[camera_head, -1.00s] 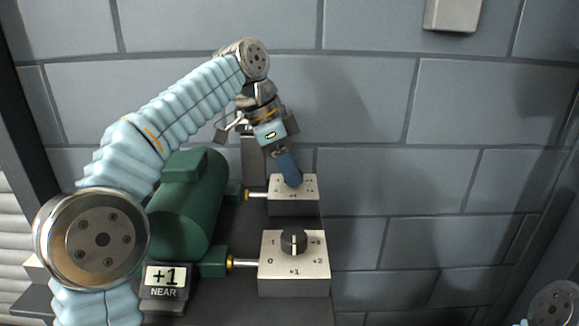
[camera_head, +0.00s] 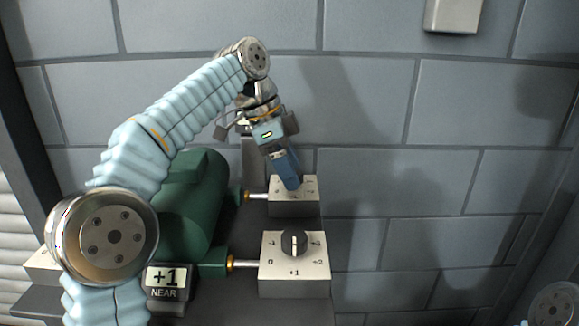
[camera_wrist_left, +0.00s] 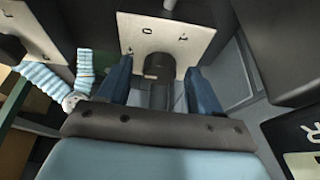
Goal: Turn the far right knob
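The far right knob is dark and round; it shows in the left wrist view (camera_wrist_left: 158,65) on the pale face of its box. In the head view that far box (camera_head: 293,210) stands behind the near one, and my gripper hides its knob. My left gripper (camera_head: 291,184) points down at the far box. In the left wrist view its two blue fingers (camera_wrist_left: 159,77) stand apart on either side of the knob, with a visible gap on both sides. My right gripper is out of view.
A near box (camera_head: 294,282) with a black knob (camera_head: 294,242) stands in front. A green cylinder casing (camera_head: 188,215) is to the left, joined by shafts to both boxes. A display (camera_head: 166,283) reads "+1 NEAR". A grey block wall (camera_head: 460,115) is behind.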

